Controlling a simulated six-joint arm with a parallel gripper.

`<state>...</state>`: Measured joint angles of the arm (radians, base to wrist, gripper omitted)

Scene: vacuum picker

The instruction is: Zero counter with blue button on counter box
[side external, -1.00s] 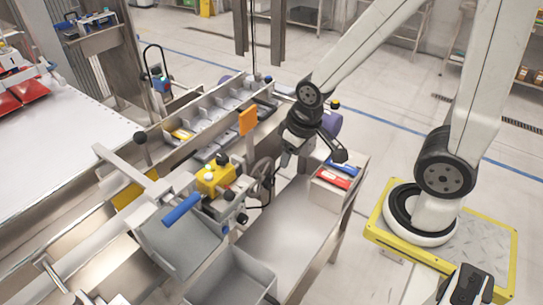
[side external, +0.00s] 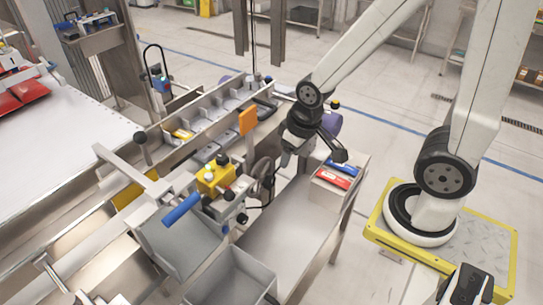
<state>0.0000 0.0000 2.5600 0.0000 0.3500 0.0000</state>
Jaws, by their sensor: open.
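My gripper (side external: 286,160) hangs from the arm's dark wrist, above the grey side table and just right of the machine. It is small here, and its jaws are open with nothing seen between them. A yellow box (side external: 213,179) with dark and pale knobs or buttons sits on the machine, left of and below my gripper in the picture. I cannot tell whether it is the counter box. No blue button can be made out for sure. A blue cylindrical handle (side external: 182,208) sticks out in front of the yellow box.
An orange panel (side external: 247,121) stands on a post between the machine's slotted conveyor (side external: 215,112) and my gripper. A light box with red and blue items (side external: 335,175) sits on the side table (side external: 290,225). A grey open bin (side external: 232,280) stands in front.

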